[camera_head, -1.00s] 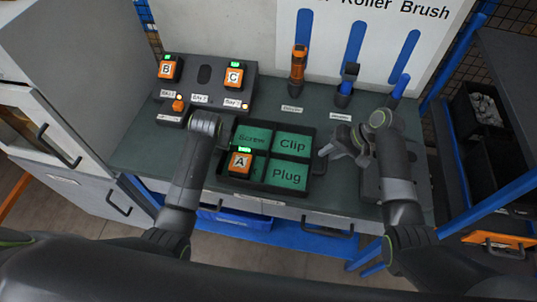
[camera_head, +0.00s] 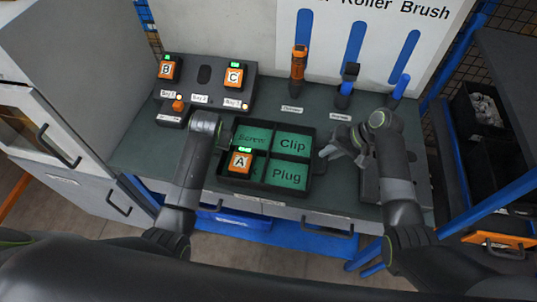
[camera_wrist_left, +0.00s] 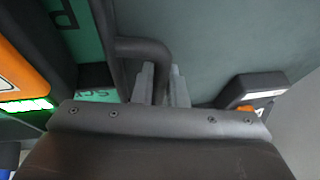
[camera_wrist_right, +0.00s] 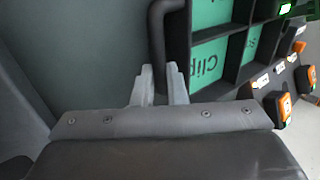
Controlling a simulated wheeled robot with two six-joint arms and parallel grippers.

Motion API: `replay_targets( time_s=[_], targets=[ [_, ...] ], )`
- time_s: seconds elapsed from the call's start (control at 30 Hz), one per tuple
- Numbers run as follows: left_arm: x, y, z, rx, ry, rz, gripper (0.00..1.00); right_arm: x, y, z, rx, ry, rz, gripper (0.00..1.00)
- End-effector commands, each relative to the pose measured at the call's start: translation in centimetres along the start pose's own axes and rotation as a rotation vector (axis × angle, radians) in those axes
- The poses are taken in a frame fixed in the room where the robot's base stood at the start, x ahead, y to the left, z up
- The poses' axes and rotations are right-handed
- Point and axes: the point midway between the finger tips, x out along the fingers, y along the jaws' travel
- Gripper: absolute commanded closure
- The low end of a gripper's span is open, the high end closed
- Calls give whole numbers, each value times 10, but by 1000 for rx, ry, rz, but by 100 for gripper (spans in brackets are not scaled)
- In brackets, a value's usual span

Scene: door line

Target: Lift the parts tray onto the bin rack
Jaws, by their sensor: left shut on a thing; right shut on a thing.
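The black parts tray (camera_head: 262,187) has green compartments, with Screw, Clip and Plug lettering readable. It is at the counter's front middle; whether it touches the counter is unclear. An orange module A (camera_head: 240,162) with a green light sits in its front-left compartment. My left gripper (camera_wrist_left: 160,85) is shut on the tray's left handle (camera_wrist_left: 146,46); in the head view my arm mostly hides it. My right gripper (camera_head: 328,152) is at the tray's right side, shut on its right handle, which shows in the right wrist view (camera_wrist_right: 158,30). The bin rack (camera_head: 495,205) with blue posts stands at the far right.
A dock with modules B (camera_head: 167,70) and C (camera_head: 234,77) stands at the back left of the counter (camera_head: 140,150). An orange driver (camera_head: 298,65) and blue-handled tools (camera_head: 345,88) stand at the back. Black bins (camera_head: 478,108) fill part of the rack.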

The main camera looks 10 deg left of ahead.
Motion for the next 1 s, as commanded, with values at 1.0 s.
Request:
replay_targets(
  time_s=[1.0],
  targets=[
    [-45, -10, -19, 0, 1, -2, 100, -42, -28, -1, -1, 2, 0, 100]
  ],
)
